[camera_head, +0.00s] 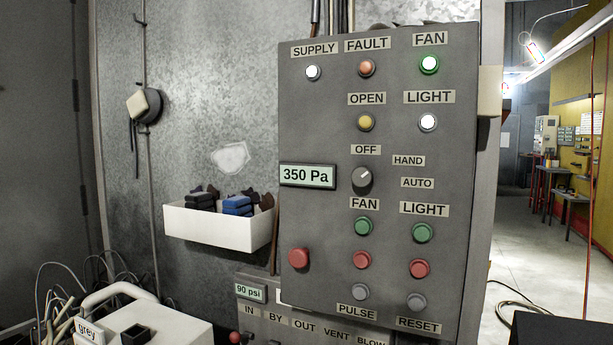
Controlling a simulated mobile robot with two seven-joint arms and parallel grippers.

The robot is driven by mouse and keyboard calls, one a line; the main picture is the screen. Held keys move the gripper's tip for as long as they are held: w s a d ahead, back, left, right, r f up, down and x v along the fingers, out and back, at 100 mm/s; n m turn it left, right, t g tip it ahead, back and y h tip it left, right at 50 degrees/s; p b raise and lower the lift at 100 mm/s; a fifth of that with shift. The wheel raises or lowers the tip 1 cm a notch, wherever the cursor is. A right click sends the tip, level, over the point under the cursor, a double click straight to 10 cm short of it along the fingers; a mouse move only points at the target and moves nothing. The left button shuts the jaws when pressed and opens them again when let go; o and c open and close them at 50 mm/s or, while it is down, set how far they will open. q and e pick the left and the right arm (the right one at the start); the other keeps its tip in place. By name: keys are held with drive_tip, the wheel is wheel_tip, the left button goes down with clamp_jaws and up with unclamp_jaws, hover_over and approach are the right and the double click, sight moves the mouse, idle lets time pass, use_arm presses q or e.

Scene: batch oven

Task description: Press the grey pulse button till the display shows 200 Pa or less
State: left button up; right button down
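The grey pulse button (360,292) sits low on the grey control panel (320,120), above the label PULSE (357,310). Nothing touches it. The display (307,176) at the panel's left edge reads 350 Pa. A similar grey button (416,302) sits to its right, above the label RESET (418,324). Neither of my grippers is in view.
Red (362,260) and green (363,227) buttons sit close above the pulse button. A large red button (299,258) is to its left. A lower box (262,318) with a 90 psi display and a white bin (215,226) are nearby.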

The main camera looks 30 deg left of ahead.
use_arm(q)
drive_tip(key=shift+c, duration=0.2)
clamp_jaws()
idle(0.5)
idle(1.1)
